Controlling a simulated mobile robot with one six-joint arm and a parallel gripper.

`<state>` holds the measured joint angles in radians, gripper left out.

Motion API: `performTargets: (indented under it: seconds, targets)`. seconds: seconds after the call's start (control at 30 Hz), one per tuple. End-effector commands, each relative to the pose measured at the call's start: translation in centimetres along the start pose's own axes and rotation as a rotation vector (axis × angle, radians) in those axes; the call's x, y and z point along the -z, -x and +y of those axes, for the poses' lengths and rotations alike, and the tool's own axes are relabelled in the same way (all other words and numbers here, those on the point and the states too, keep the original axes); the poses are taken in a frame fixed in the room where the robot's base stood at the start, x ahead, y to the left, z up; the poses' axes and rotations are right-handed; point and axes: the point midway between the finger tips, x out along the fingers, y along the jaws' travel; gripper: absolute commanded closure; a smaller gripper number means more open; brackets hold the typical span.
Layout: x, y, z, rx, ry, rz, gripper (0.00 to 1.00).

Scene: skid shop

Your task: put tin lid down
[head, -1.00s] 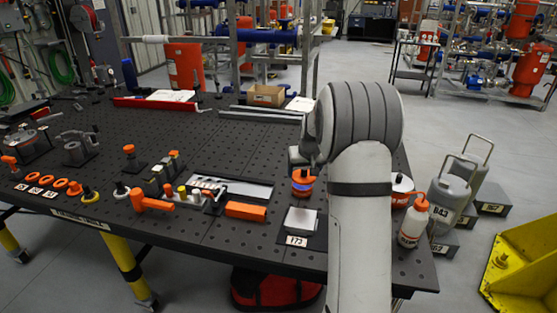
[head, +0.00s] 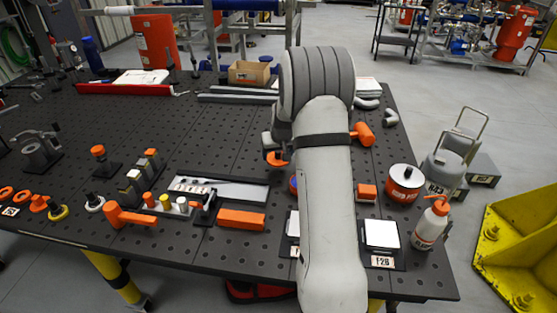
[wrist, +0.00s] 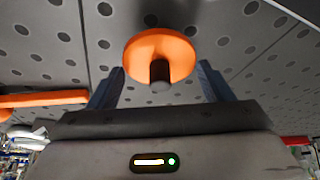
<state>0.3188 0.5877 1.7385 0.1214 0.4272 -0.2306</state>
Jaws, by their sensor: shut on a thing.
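The tin lid is an orange disc with a dark knob (wrist: 142,52) in the wrist view. My gripper (wrist: 160,78) is shut on it, with a finger on each side of the knob. In the head view the orange lid (head: 276,159) shows at my gripper, left of my arm, above the black table. Whether it touches the table is hard to tell. A small blue thing (head: 293,184) is mostly hidden behind my arm.
The perforated table (head: 215,130) has free room left of and behind the lid. An orange block (head: 241,219), a grey tray (head: 245,191) and an orange mallet (head: 130,215) lie left. A white pad (head: 381,234) and a bottle (head: 432,222) are at right.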

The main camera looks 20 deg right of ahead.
Motion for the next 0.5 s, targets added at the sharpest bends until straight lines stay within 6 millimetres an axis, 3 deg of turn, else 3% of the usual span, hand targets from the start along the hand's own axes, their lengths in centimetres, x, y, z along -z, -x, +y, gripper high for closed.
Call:
performTargets:
  seconds: [0.27,0.5]
  targets:
    - [-1.4,-3.1,0.4,-0.002,-0.007,-0.003,0.49]
    - [-1.5,-3.3,0.5,-0.003,-0.008,0.000,0.49]
